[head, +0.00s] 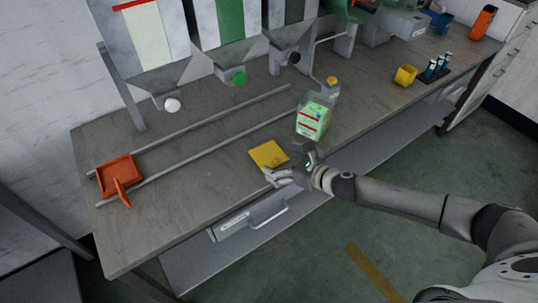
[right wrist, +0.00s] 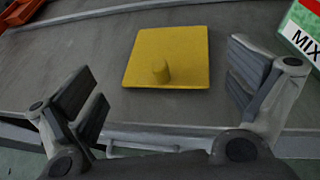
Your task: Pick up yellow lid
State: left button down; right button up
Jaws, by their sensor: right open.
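The yellow lid (head: 268,154) is a flat square plate with a small knob, lying on the workbench near its front edge. In the right wrist view the lid (right wrist: 167,55) lies ahead of my fingers, with its knob on the side towards me. My right gripper (head: 289,165) is beside the lid at the bench's front edge. In the right wrist view its fingers (right wrist: 165,88) are spread wide, one to each side of the lid, with nothing between them at the tips. My left gripper is in neither view.
A green-and-white container (head: 312,118) stands just behind and right of my right gripper. An orange tray (head: 118,175) sits on two rails at the left. Hoppers (head: 225,40) stand at the back. A yellow cup (head: 405,75) is farther right. The bench left of the lid is clear.

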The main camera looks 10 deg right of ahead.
aim_at(270, 154)
jog(key=shift+x, duration=1.35)
jog(key=c, duration=0.8)
jog(key=shift+o, duration=0.2)
